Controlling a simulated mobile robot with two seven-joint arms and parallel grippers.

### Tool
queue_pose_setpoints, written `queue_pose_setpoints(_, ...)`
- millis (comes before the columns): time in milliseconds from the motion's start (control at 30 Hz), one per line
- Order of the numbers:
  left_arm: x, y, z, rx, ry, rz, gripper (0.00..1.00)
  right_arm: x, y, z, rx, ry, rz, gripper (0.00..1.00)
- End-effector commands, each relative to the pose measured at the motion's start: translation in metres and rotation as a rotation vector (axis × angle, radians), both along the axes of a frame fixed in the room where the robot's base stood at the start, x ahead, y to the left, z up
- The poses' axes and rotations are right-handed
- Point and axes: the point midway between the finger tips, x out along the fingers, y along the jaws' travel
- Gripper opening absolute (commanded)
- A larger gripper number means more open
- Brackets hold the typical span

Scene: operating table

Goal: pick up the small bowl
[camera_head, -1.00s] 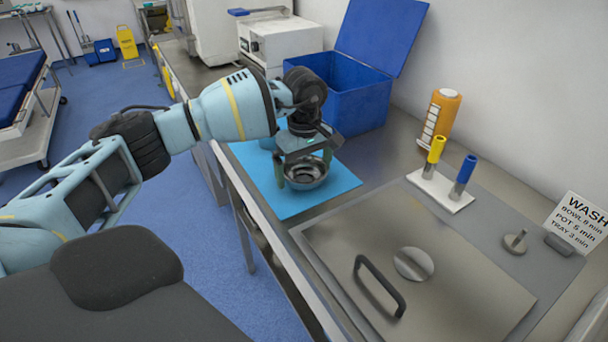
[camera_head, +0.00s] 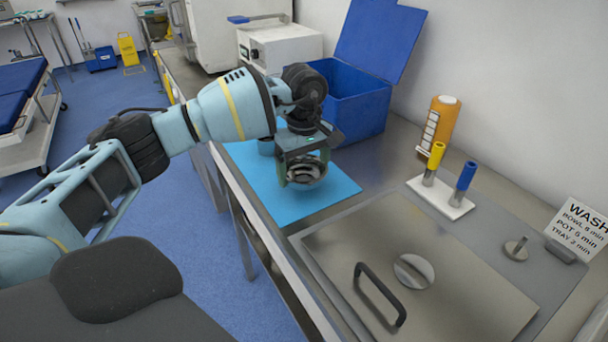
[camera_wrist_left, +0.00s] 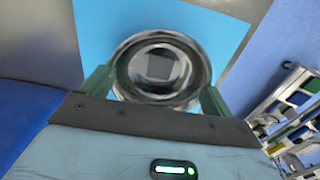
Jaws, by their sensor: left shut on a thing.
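The small bowl (camera_head: 305,172) is shiny metal and round. My left gripper (camera_head: 303,176) is shut on it, and the bowl looks tilted and held over the blue mat (camera_head: 335,190). In the left wrist view the bowl (camera_wrist_left: 160,68) sits between the two green fingers, with the mat (camera_wrist_left: 205,28) behind it. How far it is above the mat is hard to tell. My right gripper is not in view.
A blue bin (camera_head: 350,98) with its lid up stands behind the mat. A steel lid with a black handle (camera_head: 380,293) lies at front right. An orange bottle (camera_head: 440,122), a holder with yellow and blue handles (camera_head: 441,197) and a WASH sign (camera_head: 580,225) stand at right.

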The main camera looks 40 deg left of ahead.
Motion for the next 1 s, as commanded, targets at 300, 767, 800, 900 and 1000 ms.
queue_pose_setpoints(300, -0.036, -0.008, 0.018, 0.0, 0.0, -0.003, 0.64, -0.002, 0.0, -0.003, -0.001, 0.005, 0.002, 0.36)
queue_pose_setpoints(767, -0.122, -0.03, 0.025, 0.0, 0.0, -0.003, 0.64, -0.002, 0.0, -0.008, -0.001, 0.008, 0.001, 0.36)
queue_pose_setpoints(800, -0.128, -0.031, 0.026, 0.0, -0.001, -0.002, 0.64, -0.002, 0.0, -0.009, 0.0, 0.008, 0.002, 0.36)
queue_pose_setpoints(900, -0.139, -0.034, 0.027, -0.001, -0.001, -0.002, 0.64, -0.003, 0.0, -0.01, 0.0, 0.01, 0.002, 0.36)
queue_pose_setpoints(1000, -0.148, -0.036, 0.028, 0.0, -0.001, 0.0, 0.64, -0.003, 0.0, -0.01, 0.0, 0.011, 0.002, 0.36)
